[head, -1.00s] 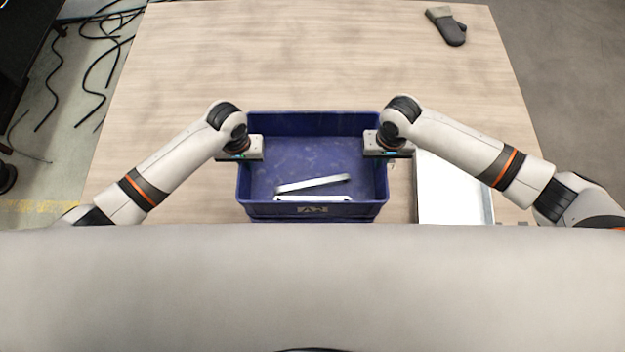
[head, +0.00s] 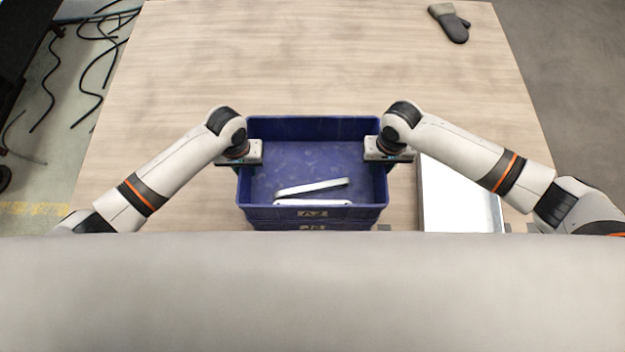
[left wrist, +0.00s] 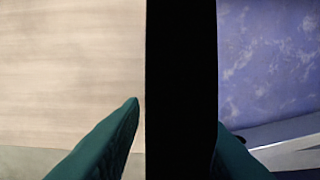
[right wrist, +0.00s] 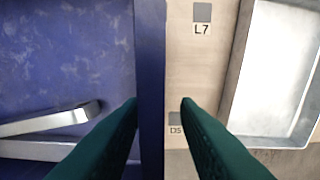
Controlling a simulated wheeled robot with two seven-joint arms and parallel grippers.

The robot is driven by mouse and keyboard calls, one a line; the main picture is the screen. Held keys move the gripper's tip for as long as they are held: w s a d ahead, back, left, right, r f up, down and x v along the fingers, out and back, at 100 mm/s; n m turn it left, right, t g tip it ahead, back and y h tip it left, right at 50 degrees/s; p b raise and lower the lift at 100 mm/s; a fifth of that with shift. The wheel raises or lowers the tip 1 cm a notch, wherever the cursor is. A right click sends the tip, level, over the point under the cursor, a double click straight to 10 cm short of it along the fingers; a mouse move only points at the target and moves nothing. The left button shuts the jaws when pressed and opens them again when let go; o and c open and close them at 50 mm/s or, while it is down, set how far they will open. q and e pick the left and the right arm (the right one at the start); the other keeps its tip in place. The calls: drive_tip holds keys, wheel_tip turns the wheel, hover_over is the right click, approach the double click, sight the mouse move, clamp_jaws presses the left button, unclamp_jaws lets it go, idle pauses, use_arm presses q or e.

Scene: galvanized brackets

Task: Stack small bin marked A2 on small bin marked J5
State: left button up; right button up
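The blue small bin marked A2 (head: 313,213) sits level in the middle of the head view, directly above a second blue bin (head: 340,226). The lower bin shows only as a strip with a partly cut-off label, too unclear to read. I cannot tell whether the two touch.
Two pale metal brackets (head: 312,188) lie in the upper bin. A white metal tray (head: 425,200) stands close to the right. Table marks L7 (right wrist: 202,29) and another below it show between bin and tray. The table behind the bins is clear.

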use_arm(q)
drive_tip(key=shift+d+r, duration=0.1)
drive_tip(key=shift+r, duration=0.2)
use_arm(e)
drive_tip(key=shift+w, duration=0.1)
use_arm(q)
wheel_tip(320, 180, up, 11)
drive_tip(key=shift+r, duration=0.2)
use_arm(e)
drive_tip(key=shift+r, duration=0.2)
wheel_tip(320, 180, up, 12)
drive_tip(key=shift+f, duration=0.15)
idle(0.5)
